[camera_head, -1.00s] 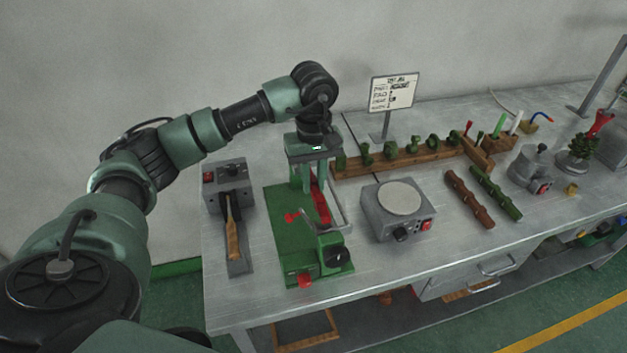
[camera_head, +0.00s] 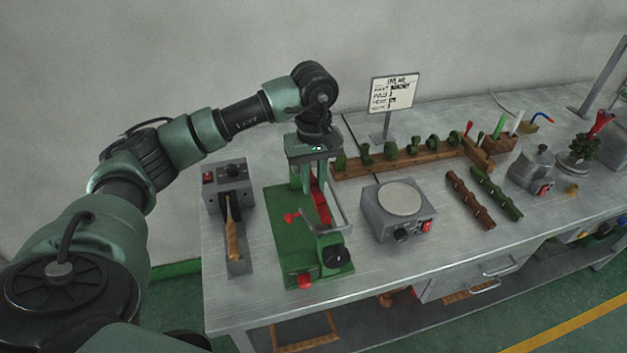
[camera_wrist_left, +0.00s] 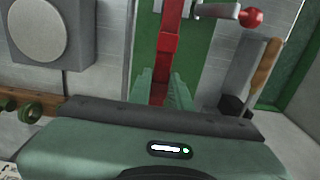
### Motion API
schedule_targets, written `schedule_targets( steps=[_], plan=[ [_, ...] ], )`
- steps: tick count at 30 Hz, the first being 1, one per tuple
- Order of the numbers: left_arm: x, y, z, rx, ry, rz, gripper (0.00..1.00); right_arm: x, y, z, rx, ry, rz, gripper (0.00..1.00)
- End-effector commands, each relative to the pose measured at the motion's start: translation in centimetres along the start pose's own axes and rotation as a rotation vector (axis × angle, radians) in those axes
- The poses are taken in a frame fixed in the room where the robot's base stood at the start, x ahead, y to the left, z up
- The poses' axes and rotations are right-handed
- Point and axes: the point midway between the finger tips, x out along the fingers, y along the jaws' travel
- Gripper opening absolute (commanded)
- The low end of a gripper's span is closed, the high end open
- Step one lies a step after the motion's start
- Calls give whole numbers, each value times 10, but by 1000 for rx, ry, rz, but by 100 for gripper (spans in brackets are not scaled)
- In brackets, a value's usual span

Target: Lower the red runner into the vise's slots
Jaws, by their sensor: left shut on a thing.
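The green vise (camera_head: 283,240) stands on the workbench, with a red-tipped handle on its side and a red knob at its front. My left gripper (camera_head: 312,188) points down over the rear part of the vise. It is shut on the red runner (camera_head: 322,207), a long red bar that shows just below and in front of the fingers. In the left wrist view, the red runner (camera_wrist_left: 169,45) passes between the fingertips (camera_wrist_left: 161,92) and extends away over the green vise. The slots are hidden, so I cannot tell whether the runner touches them. My right gripper is not in view.
A grey box with a wooden-handled tool (camera_head: 232,240) stands close to the left of the vise. A hot plate (camera_head: 397,222) stands close to the right. A wooden rack (camera_head: 400,160) with green pieces lies behind. Bare bench (camera_head: 270,300) shows at the front.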

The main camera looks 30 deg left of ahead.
Motion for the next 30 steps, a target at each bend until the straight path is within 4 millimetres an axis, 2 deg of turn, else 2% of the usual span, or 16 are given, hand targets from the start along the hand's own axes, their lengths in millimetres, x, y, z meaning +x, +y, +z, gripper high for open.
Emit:
schedule_targets(
  steps=[30],
  plan=[
    [26,0,0,0,0,1,0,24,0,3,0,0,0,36]
  ],
)
